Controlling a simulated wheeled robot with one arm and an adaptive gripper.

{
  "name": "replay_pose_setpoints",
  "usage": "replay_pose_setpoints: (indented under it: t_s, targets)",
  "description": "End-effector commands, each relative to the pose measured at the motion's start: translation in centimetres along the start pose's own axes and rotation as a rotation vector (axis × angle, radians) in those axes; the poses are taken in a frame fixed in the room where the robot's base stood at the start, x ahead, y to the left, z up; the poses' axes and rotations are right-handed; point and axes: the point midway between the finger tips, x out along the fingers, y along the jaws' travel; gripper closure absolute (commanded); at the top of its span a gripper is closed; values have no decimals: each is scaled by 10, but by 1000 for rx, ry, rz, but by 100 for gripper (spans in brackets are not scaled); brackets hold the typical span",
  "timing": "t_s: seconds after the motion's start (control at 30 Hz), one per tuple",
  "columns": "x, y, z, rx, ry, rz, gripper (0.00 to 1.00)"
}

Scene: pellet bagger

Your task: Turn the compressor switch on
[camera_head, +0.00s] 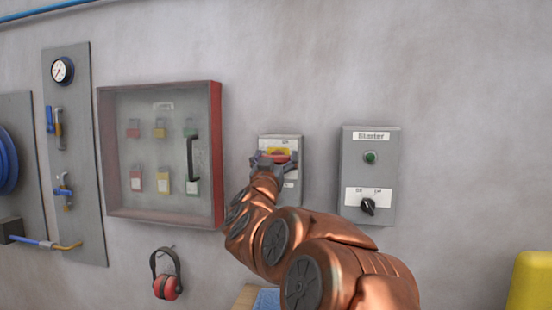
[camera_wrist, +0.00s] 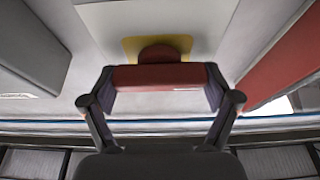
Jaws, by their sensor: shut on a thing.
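A grey switch box (camera_head: 291,190) on the wall carries a yellow plate (camera_head: 280,152) with a red rotary handle; its label is mostly hidden. My gripper (camera_head: 273,161) is in front of this box, shut on the red handle. In the wrist view, the red handle (camera_wrist: 160,77) lies crosswise between the two fingers, and the yellow plate (camera_wrist: 188,43) shows behind it. The handle looks about level in the head view. My gripper and arm hide the lower left of the box.
A second grey box (camera_head: 383,145) with a green button and black knob hangs to the right. A red-framed lockout cabinet (camera_head: 217,160) stands close on the left. Red ear defenders (camera_head: 167,286) hang below it. A yellow object (camera_head: 531,281) is at the lower right.

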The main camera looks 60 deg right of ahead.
Motion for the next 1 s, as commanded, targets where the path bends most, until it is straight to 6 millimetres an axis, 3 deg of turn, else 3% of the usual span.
replay_pose_setpoints:
  t_s: [0.37,1.0]
  targets:
    - [0,-2,0,136,-4,51,48]
    - [-1,0,2,682,-6,278,47]
